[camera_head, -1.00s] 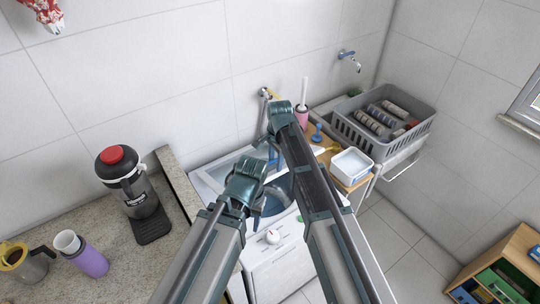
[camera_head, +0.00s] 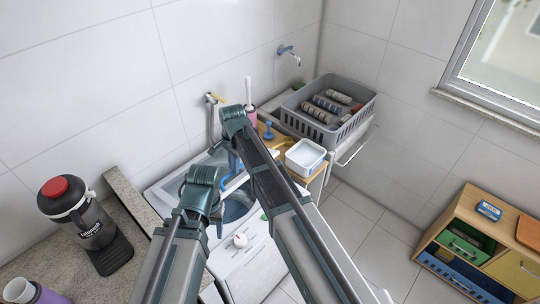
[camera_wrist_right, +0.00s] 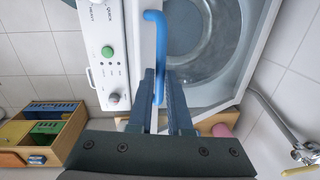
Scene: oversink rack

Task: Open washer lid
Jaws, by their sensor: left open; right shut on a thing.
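The white washer (camera_head: 240,258) stands low in the middle of the head view, partly covered by my arms. Its round grey drum (camera_wrist_right: 195,40) shows in the right wrist view, where I cannot tell whether clear lid glass covers it. A blue handle (camera_wrist_right: 160,40) runs along the white strip beside the control panel. My right gripper (camera_wrist_right: 166,78) is shut on the blue handle, with a dark finger on each side of it. In the head view my right arm hides most of that grip. My left gripper (camera_head: 217,215) is open over the washer, mostly hidden by its arm.
A grey basket (camera_head: 325,110) and a white tub (camera_head: 305,157) stand right of the washer. A tap (camera_head: 210,115) rises behind it. A black jug with a red lid (camera_head: 75,212) stands on the left counter. A wooden drawer cabinet (camera_head: 480,250) is at right; floor between is clear.

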